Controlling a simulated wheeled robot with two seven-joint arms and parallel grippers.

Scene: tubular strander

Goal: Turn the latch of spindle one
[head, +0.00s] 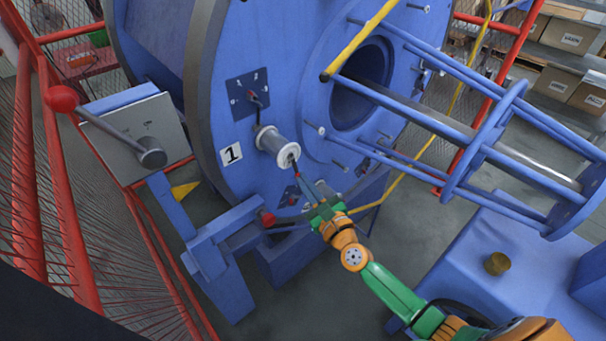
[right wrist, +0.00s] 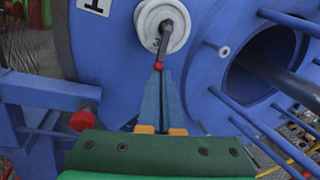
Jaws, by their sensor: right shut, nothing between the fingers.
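Spindle one (head: 276,147) is a pale grey cylinder on the face of the big blue disc, beside a white plate marked 1 (head: 231,154). In the right wrist view its round end (right wrist: 178,22) carries the latch (right wrist: 164,42), a small dark lever hanging down with a red tip. My right gripper (head: 299,172) comes up from the lower right. Its two blue fingers are shut with nothing between them. In the right wrist view the fingertips (right wrist: 159,75) are right at the latch's red tip; I cannot tell whether they touch it. My left gripper is not in view.
A grey control box (head: 137,135) with a red-knobbed lever stands at the left, by a red mesh fence (head: 75,215). A blue bracket with a red knob (head: 266,218) is left of my right gripper. Blue rods and a cage (head: 480,145) project at the right.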

